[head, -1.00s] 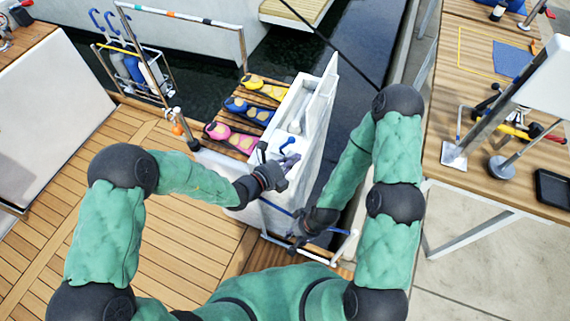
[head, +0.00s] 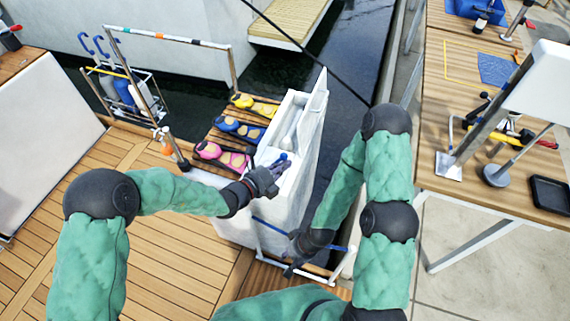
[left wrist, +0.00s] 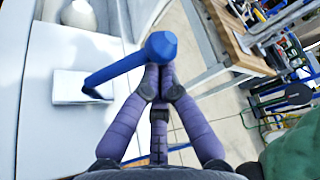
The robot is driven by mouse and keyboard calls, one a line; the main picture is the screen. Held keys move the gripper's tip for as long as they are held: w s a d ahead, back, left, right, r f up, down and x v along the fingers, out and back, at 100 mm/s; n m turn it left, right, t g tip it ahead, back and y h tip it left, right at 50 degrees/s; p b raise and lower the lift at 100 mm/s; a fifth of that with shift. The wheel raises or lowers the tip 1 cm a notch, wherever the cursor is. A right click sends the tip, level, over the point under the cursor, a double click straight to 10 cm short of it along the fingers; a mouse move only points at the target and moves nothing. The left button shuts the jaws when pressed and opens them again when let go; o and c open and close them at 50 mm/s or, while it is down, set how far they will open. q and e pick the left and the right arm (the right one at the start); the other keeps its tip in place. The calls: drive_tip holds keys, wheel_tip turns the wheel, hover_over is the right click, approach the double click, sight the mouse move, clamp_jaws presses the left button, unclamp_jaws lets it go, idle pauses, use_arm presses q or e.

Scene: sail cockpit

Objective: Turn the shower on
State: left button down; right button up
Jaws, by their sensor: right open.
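A blue lever with a round knob (head: 283,156) stands out from a white box (head: 283,190) at the deck edge. In the left wrist view the blue knob (left wrist: 161,46) covers part of my fingertips, and its stem runs to a pale square plate (left wrist: 82,87). My left gripper (head: 281,168) is at the knob, its fingertips close together (left wrist: 159,88). I cannot tell whether they touch it. My right gripper (head: 291,268) is open and low by the white rail, apart from the lever. No shower head or water is clearly visible.
Pink, blue and yellow pieces (head: 222,154) lie on a slatted bench left of the box. A rail frame (head: 165,38) is behind. A wooden table (head: 500,195) with tools stands on the right. The wooden deck (head: 150,245) at left is clear.

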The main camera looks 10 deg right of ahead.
use_arm(q)
drive_tip(key=shift+w+a+r+p, duration=0.1)
drive_tip(key=shift+a+r+p, duration=0.05)
drive_tip(key=shift+p, duration=0.3)
